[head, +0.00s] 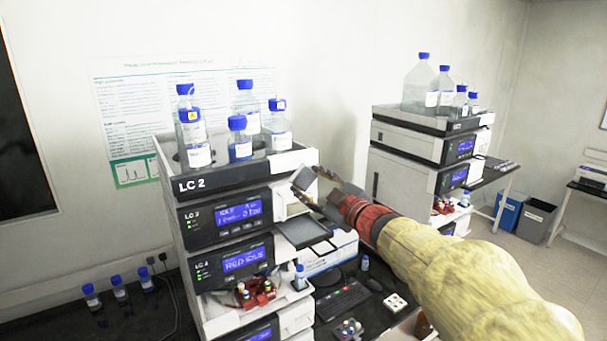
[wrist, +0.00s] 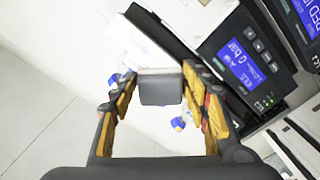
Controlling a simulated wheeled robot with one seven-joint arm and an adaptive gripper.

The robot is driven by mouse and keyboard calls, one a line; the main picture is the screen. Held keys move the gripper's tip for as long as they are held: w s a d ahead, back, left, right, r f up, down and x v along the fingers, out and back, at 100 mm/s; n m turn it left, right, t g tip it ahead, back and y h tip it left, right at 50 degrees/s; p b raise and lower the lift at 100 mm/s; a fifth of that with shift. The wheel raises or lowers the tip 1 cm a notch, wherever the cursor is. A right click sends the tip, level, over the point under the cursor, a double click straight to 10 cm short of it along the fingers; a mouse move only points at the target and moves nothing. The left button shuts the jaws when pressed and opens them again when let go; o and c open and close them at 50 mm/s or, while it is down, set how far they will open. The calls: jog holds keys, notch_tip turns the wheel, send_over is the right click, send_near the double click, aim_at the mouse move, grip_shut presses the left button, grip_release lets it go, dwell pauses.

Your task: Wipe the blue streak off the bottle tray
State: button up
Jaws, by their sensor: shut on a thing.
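The bottle tray (head: 240,177) tops the left instrument stack, marked LC 2, and holds several clear bottles with blue caps (head: 240,140). A white patch (head: 295,160) shows at its right front corner. I cannot make out a blue streak on it in either view. My gripper (head: 316,187) is just right of the tray's front right corner, a little below its rim. It is shut on a small dark grey block (wrist: 160,88), which sits between the fingers in the wrist view. I cannot tell whether the block touches the tray.
An open dark drawer (head: 302,233) juts out below my gripper. A second stack with bottles (head: 430,120) stands to the right. A keyboard (head: 342,300), small bottles and racks lie on the dark bench. Two bins (head: 522,217) stand on the floor at the far right.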

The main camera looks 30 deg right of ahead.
send_near(286, 167)
jog(key=shift+w+b, duration=0.45)
jog(key=shift+w, duration=1.65)
jog(key=shift+w+a, duration=0.1)
jog(key=shift+w, duration=0.85)
jog(key=shift+w+d+p, duration=0.1)
jog(key=shift+d+p, duration=1.5)
jog(key=shift+d, duration=2.55)
